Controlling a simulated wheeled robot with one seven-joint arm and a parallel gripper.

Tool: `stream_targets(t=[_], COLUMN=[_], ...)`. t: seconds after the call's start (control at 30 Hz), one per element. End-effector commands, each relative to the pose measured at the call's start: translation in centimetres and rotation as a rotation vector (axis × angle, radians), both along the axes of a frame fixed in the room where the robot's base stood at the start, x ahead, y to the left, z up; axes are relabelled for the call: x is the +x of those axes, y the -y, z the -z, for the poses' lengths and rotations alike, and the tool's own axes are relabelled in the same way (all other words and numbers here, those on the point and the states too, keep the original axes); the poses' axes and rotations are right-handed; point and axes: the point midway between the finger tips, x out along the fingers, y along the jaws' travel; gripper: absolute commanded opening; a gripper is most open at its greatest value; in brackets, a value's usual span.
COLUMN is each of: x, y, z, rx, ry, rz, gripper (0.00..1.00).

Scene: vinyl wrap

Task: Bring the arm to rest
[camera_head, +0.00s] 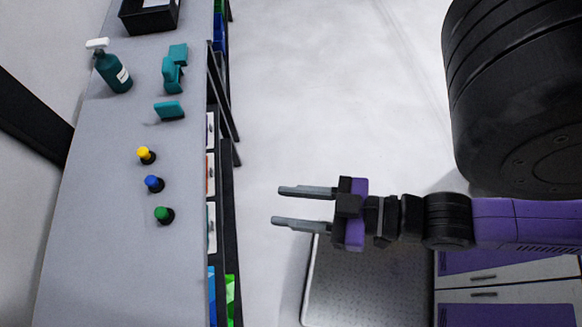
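My gripper (306,207) is in the middle of the head view, at the end of my black and purple arm coming in from the right. Its two grey fingers point left and stand apart with nothing between them. It is over the floor gap, to the right of the grey bench (105,245), and touches nothing that I can see.
On the bench stand a spray bottle (112,72), teal tools (173,70), a teal block (169,111), and yellow (146,155), blue (154,183) and green (164,215) capped items. A black box (149,17) is at the back. Pale floor (330,90) lies clear beyond my gripper.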

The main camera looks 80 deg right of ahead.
Motion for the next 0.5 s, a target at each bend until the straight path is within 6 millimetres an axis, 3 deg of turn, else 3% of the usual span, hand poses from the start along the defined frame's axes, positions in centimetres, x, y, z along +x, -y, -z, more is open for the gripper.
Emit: stream_targets(t=[0.27, 0.5], x=[0.0, 0.0], y=[0.0, 0.0], z=[0.2, 3.8], rx=[-0.001, -0.002], ry=[0.000, 0.000], rz=[0.000, -0.001], gripper=[0.39, 0.39])
